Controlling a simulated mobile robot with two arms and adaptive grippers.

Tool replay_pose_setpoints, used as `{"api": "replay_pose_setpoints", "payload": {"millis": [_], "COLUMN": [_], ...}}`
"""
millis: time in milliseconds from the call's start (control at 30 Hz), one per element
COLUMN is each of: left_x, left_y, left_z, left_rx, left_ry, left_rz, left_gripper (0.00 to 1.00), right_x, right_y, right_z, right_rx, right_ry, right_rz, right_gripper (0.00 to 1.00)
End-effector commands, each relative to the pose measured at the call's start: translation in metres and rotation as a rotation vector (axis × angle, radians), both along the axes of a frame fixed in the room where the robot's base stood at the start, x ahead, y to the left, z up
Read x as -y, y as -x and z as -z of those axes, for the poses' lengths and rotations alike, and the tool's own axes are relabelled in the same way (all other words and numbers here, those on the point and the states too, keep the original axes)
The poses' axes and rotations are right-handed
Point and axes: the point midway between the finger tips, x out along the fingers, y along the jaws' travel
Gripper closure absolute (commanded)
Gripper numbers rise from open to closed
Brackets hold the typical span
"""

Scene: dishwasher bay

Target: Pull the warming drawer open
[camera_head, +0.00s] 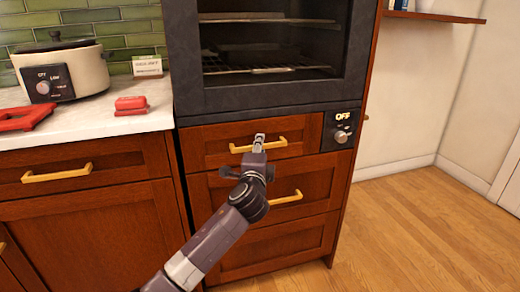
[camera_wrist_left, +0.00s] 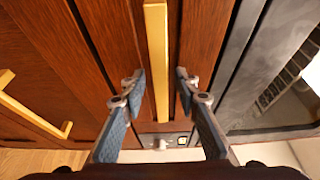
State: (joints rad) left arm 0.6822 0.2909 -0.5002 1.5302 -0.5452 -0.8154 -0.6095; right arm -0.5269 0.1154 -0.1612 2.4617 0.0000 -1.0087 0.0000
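The wooden drawer (camera_head: 215,150) right under the oven is closed, with a gold bar handle (camera_head: 291,144) across its front. I take this one, next to the "OFF" dial, as the warming drawer. My left gripper (camera_head: 259,141) is at the middle of this handle. In the left wrist view the handle (camera_wrist_left: 156,40) runs between the two fingers of the gripper (camera_wrist_left: 160,88). The fingers are open, one on each side of the bar, with a gap to it on both sides. My right gripper is not in view.
The oven (camera_head: 270,98) is above the drawer. A control panel with an "OFF" dial (camera_head: 342,136) is to its right. Another drawer with a gold handle (camera_head: 287,198) is below. A counter (camera_head: 85,122) with a slow cooker (camera_head: 62,70) stands left. Wooden floor (camera_head: 430,225) is free at right.

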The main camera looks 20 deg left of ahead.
Motion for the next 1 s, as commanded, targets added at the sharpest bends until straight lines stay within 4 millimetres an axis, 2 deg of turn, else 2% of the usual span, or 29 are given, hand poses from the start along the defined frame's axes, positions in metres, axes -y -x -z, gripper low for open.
{"api": "replay_pose_setpoints", "payload": {"millis": [233, 500, 1000], "left_x": [0.0001, 0.0002, 0.0003], "left_y": [-0.0008, -0.0006, -0.0006], "left_z": [-0.0001, 0.0, 0.0007], "left_rx": [0.0, 0.0, -0.002], "left_ry": [0.0, 0.0, 0.0], "left_rz": [0.001, 0.001, 0.001], "left_gripper": [0.71, 1.0, 1.0], "right_x": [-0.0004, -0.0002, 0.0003], "right_y": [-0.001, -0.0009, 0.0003], "right_z": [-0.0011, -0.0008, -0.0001], "right_rx": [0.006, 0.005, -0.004], "right_ry": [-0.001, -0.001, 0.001], "right_rz": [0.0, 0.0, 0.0], "right_gripper": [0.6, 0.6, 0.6]}}
